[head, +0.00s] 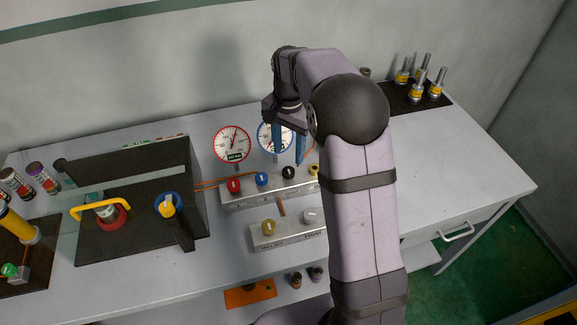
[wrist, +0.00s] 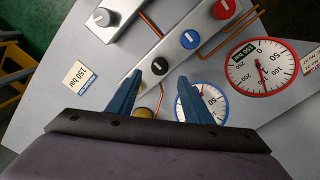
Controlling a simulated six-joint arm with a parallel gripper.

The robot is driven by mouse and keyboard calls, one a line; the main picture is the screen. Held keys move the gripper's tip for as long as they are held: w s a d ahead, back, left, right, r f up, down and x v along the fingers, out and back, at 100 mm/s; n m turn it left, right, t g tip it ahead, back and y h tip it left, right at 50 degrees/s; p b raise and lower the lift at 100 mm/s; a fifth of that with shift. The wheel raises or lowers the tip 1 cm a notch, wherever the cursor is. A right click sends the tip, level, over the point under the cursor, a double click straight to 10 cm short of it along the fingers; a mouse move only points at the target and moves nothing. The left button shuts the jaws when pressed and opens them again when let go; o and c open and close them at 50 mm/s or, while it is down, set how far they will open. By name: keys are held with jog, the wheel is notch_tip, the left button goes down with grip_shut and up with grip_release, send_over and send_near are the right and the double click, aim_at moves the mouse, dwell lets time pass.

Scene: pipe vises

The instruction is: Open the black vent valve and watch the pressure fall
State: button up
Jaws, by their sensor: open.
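The black valve knob (head: 288,172), with a white mark on its face, sits in a row on a grey manifold block (head: 262,193). It also shows in the wrist view (wrist: 159,66), between my blue fingertips. My gripper (wrist: 159,78) is open and empty. In the head view my gripper (head: 288,155) hangs over the back of the block, fingers down; I cannot tell whether they touch the knob. The red-rimmed gauge (wrist: 262,67) is in plain view, and it also shows in the head view (head: 232,144). The blue-rimmed gauge (wrist: 213,101) is partly behind a finger.
Red (head: 234,185), blue (head: 262,179) and yellow (head: 314,170) knobs share the row. A front block holds a gold knob (head: 268,227) and a grey knob (head: 310,216). Orange pipes run nearby.

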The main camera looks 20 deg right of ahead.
aim_at(289, 170)
jog(key=shift+f+p, duration=1.1)
jog(key=shift+f, duration=2.55)
jog(key=shift+s, duration=0.1)
jog(key=shift+c, duration=0.3)
jog(key=c, duration=1)
